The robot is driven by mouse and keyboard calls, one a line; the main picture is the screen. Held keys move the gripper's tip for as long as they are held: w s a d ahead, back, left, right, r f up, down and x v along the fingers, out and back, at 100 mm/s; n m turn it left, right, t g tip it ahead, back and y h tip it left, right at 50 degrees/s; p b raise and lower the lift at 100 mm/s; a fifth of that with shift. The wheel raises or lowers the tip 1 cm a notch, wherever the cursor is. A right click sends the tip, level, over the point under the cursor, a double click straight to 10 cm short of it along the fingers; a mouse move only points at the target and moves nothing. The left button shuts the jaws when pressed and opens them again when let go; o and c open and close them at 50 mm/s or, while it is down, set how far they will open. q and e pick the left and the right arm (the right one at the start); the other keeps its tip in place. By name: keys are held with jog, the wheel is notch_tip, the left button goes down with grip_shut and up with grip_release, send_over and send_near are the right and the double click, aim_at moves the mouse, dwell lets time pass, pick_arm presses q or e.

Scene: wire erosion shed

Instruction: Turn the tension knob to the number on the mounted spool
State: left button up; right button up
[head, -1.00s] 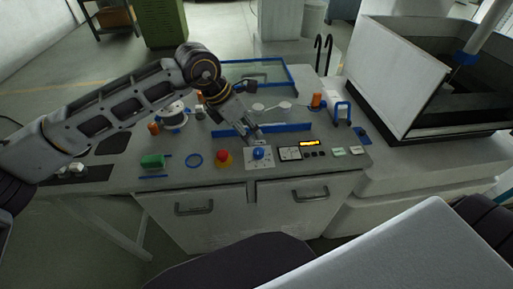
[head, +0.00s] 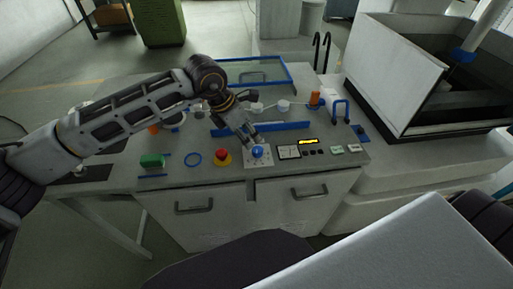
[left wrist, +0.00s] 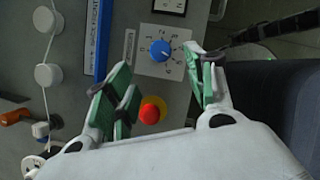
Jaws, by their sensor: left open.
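The blue tension knob (head: 257,152) sits on a pale square dial plate at the front of the bench. In the left wrist view the knob (left wrist: 160,50) shows a pointer and a ring of marks, too small to read surely. My left gripper (head: 250,137) is just above and behind the knob, pointing down. In the left wrist view its green-padded fingers (left wrist: 160,72) are spread, with the knob between and beyond the tips, apparently untouched. The mounted spool is mostly hidden behind my left arm; no number on it is readable. My right gripper is out of view.
A red button on a yellow base (head: 222,157) stands just left of the dial plate. A small display panel (head: 308,141) is to its right, and a blue bar (head: 285,127) lies behind. White pulleys (left wrist: 47,75) carry a wire.

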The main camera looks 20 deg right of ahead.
aim_at(257, 149)
pick_arm(q)
jog(key=p+x, duration=0.1)
jog(key=x, duration=0.7)
jog(key=shift+d+f, duration=0.15)
jog(key=shift+f, duration=0.15)
jog(key=shift+d+f, duration=0.2)
jog(key=shift+f, duration=0.35)
jog(key=shift+w+d+f, duration=0.1)
jog(key=shift+f, duration=0.1)
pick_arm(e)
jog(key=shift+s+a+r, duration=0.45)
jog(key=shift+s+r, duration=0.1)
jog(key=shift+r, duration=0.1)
pick_arm(q)
jog(key=shift+c, duration=0.3)
